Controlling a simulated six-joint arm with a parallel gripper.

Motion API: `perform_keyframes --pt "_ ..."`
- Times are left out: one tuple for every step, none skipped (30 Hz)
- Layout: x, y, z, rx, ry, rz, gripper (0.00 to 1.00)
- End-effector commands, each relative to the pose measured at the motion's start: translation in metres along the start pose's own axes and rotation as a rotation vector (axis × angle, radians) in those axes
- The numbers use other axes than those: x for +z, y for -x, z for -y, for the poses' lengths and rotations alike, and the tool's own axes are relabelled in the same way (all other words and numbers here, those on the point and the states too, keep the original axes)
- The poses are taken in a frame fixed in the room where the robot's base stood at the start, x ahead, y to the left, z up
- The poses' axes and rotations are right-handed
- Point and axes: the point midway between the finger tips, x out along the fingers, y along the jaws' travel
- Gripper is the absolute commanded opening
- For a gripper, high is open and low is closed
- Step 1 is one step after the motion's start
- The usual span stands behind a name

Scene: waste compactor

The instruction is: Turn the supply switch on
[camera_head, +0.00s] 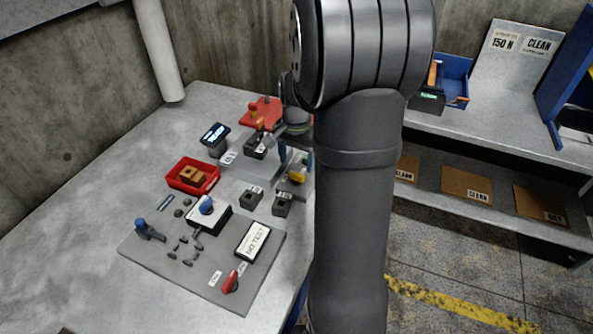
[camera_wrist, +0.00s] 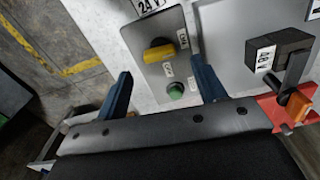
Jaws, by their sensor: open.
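A yellow knob (camera_wrist: 159,53) sits on a grey panel (camera_wrist: 178,22) with a 24V label, in the wrist view; it looks like the supply switch. Small labels and a round green button or lamp (camera_wrist: 175,90) are below it. The knob also shows in the head view (camera_head: 297,177), partly beside my arm. My gripper (camera_wrist: 161,72) is open, with its blue fingers spread on either side of the knob's area and nothing between them held. In the head view my gripper (camera_head: 296,156) is just behind the knob. Contact with the panel cannot be told.
A dark block with a 48V label (camera_wrist: 276,52) and lever stands right of the panel. The table's far left is clear.

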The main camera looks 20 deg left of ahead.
Motion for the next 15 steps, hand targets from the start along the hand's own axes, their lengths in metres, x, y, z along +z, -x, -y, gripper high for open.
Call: perform_keyframes --pt "0.001 -0.011 -0.001 0.003 0.000 0.004 0.64" --pt "0.001 -0.016 -0.001 0.002 0.000 0.003 0.64" --pt "0.001 -0.023 -0.001 0.002 0.000 0.004 0.64" --pt "0.001 -0.027 0.000 0.002 0.000 0.003 0.64" --pt "0.000 -0.031 0.000 0.001 0.000 0.002 0.64" --pt "0.000 -0.035 0.000 0.001 0.000 0.002 0.64" --pt "0.000 -0.038 0.000 0.001 0.001 0.002 0.64" --pt "0.000 -0.040 0.000 0.000 0.001 0.001 0.64" --pt "0.000 -0.043 0.000 0.000 0.001 0.001 0.64" --pt "0.000 -0.045 0.000 0.000 0.001 0.001 0.64" --pt "0.000 -0.046 0.000 0.000 0.001 0.001 0.64" --pt "0.000 -0.047 0.000 0.000 0.001 0.001 0.64" --pt "0.000 -0.047 0.000 0.000 0.001 0.001 0.64" --pt "0.000 -0.047 0.000 0.000 0.001 0.000 0.64" --pt "0.000 -0.048 0.000 -0.001 0.001 0.000 0.64"
